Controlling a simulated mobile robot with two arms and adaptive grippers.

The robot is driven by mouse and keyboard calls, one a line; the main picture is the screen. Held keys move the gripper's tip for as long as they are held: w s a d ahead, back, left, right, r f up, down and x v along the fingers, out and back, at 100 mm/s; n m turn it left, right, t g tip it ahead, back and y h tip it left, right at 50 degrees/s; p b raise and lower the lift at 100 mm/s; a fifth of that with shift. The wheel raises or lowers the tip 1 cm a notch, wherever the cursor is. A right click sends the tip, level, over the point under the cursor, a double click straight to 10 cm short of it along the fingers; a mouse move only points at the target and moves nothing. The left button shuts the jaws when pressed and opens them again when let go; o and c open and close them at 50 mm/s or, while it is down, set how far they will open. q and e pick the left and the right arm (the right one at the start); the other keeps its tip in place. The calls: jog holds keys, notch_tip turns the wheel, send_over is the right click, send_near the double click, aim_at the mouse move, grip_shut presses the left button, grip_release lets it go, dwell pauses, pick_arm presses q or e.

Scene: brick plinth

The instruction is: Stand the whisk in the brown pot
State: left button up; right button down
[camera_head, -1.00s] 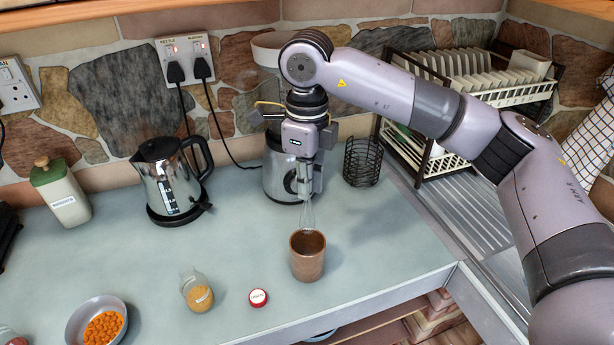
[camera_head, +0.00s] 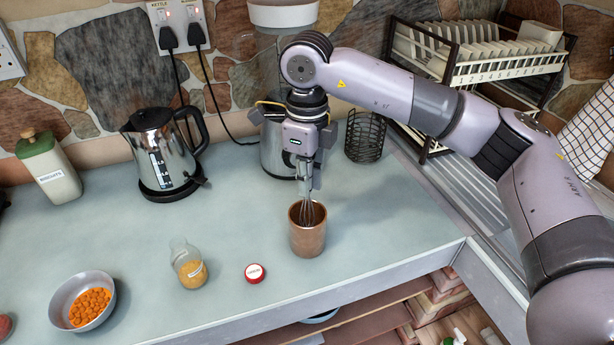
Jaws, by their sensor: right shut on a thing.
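The brown pot (camera_head: 308,240) stands upright on the grey worktop near its front edge. The whisk (camera_head: 308,212) hangs upright, its wire loops at the mouth of the pot and their lower end hidden inside or behind the rim. My right gripper (camera_head: 305,186) is shut on the whisk's handle, just above the pot. My left gripper is not in view.
A kettle (camera_head: 160,155) and a blender base (camera_head: 279,150) stand behind. A wire basket (camera_head: 365,138) and a dish rack (camera_head: 500,69) are at the back right. A glass jar (camera_head: 188,266), a red lid (camera_head: 255,273) and a bowl (camera_head: 68,293) are left of the pot.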

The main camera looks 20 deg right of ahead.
jog(key=shift+f, duration=0.45)
jog(key=c, duration=1.5)
grip_release()
notch_tip(320, 180, up, 12)
